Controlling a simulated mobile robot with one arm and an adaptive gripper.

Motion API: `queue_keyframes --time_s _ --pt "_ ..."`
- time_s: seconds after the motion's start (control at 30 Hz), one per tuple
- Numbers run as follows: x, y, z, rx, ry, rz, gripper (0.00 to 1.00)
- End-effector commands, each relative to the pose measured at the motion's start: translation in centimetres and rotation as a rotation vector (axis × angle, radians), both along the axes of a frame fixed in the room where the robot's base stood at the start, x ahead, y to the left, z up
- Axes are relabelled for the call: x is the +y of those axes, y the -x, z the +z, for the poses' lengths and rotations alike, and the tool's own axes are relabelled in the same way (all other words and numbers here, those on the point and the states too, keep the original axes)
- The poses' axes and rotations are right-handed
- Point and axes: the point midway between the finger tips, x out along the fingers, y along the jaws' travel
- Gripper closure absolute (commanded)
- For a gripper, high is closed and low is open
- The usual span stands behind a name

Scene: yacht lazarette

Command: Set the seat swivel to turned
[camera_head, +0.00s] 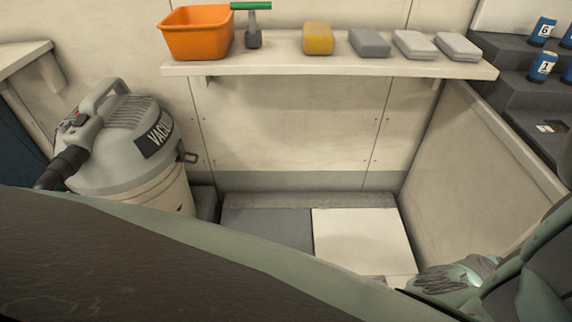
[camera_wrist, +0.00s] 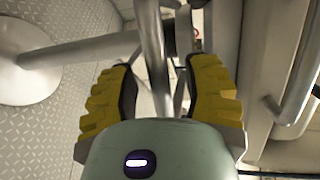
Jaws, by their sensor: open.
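In the wrist view my gripper (camera_wrist: 165,72) is open, with yellow ribbed pads on both fingers. A shiny metal bar (camera_wrist: 153,45) runs between the two fingers, and I see a gap on each side of it. It may be part of the seat swivel, but I cannot tell for sure. A metal post (camera_wrist: 95,47) crosses toward it from a round metal base (camera_wrist: 22,62) on the left. The seat itself and any turned mark are not clearly visible. The head view does not show my gripper's fingers.
Patterned floor plating (camera_wrist: 40,135) lies at left in the wrist view; metal rails (camera_wrist: 300,85) stand close on the right. In the head view, a vacuum (camera_head: 125,145) stands left, and a shelf (camera_head: 285,68) holds an orange bin (camera_head: 197,37) and several blocks.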

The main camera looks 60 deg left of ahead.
Motion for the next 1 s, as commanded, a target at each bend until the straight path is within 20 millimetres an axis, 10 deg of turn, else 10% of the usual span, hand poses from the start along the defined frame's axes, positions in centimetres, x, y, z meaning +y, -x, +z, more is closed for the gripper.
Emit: queue_keyframes --time_s 0.07,0.57,1.0 --pt "-0.03 0.03 0.0 0.0 0.0 -0.001 0.47" --pt "0.03 0.02 0.01 0.0 0.0 0.0 0.99" --pt "0.05 0.1 -0.05 0.001 -0.001 0.004 1.0"
